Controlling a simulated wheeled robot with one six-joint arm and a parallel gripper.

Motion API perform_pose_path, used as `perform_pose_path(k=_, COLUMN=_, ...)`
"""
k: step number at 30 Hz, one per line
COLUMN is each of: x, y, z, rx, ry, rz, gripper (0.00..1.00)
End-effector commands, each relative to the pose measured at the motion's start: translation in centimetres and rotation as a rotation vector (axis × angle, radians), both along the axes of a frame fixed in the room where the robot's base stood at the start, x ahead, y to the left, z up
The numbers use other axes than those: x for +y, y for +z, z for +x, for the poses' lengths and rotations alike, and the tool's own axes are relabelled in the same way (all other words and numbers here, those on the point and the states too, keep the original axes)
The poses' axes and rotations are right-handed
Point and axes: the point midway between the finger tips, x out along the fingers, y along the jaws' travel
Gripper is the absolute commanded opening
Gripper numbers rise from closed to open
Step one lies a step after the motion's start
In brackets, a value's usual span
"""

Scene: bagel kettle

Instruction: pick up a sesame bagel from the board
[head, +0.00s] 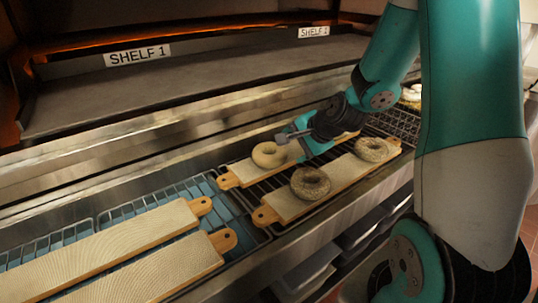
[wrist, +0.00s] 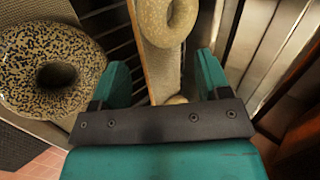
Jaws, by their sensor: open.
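A pale tan bagel (head: 269,155), finely speckled as if with sesame, lies on the far wooden board (head: 240,172) near its handle end; it also shows at the top middle of the wrist view (wrist: 153,25). A dark-seeded bagel (head: 310,183) lies on the near board (head: 284,206) and fills the left of the wrist view (wrist: 18,80). A paler bagel (head: 371,149) lies at that board's far end; its topping is unclear. My gripper (head: 299,142) is open above the far board, just right of the tan bagel. In the wrist view the jaws (wrist: 161,78) are empty, with the tan bagel beyond their tips.
Two longer boards (head: 100,248) lie empty on the wire rack (head: 150,196) at the left. A metal ledge (head: 160,150) runs behind the boards, below the shelf (head: 180,82). In the wrist view a small pale rounded thing (wrist: 177,100) shows low between the fingers; I cannot tell what it is.

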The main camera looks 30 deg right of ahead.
Motion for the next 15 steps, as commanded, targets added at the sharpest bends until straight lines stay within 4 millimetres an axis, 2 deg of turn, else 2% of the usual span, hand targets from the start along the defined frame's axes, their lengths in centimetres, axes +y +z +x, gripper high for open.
perform_pose_path(k=3, x=0.3, y=-1.6, z=1.4, rx=0.002, ry=0.004, rz=-0.001, gripper=0.7)
perform_pose_path(k=11, x=0.5, y=-2.9, z=2.7, rx=0.002, ry=0.002, rz=-0.001, gripper=0.7)
perform_pose_path(k=15, x=0.8, y=-4.3, z=3.9, rx=0.003, ry=0.004, rz=0.0, gripper=0.7)
